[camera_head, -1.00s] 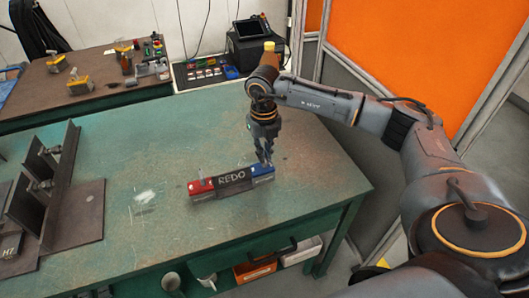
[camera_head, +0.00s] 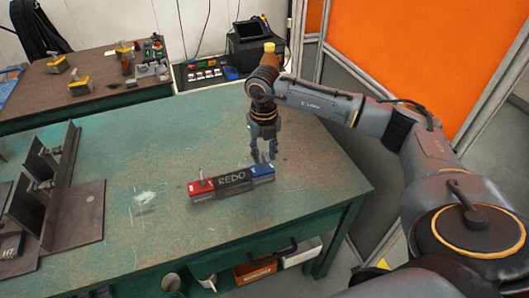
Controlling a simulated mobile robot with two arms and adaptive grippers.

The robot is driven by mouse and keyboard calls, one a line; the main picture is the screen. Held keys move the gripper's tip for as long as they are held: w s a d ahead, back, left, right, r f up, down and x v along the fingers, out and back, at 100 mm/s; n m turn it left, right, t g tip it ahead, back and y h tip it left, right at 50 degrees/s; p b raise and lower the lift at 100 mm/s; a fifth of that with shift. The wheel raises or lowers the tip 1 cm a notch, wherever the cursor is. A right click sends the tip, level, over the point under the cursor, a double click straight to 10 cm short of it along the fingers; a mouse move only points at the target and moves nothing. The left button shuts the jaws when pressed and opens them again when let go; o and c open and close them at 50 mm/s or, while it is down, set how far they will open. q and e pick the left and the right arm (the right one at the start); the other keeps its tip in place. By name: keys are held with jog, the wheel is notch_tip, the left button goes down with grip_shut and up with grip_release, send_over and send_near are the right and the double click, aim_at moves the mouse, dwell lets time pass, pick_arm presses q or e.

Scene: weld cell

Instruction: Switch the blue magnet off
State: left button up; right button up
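The blue magnet (camera_head: 262,171) sits on the green table at the right end of a dark plate marked REDO (camera_head: 234,179). A red magnet (camera_head: 201,187) sits at the plate's left end, with a small switch on its top. My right gripper (camera_head: 264,157) points down just above and behind the blue magnet. Its fingers are spread apart with nothing seen between them. The blue magnet's switch is too small to make out, so its position cannot be told. My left gripper is not in view.
The green table (camera_head: 130,160) is mostly clear around the plate. Upright steel plates (camera_head: 60,190) stand at the left. A brown table (camera_head: 95,80) with clamps and small parts is behind. An orange panel (camera_head: 425,50) stands at the right.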

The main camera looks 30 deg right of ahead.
aim_at(264, 157)
notch_tip(264, 157, up, 12)
dwell(0.6)
jog(key=shift+a+f, duration=0.1)
jog(key=shift+a, duration=0.05)
dwell(0.3)
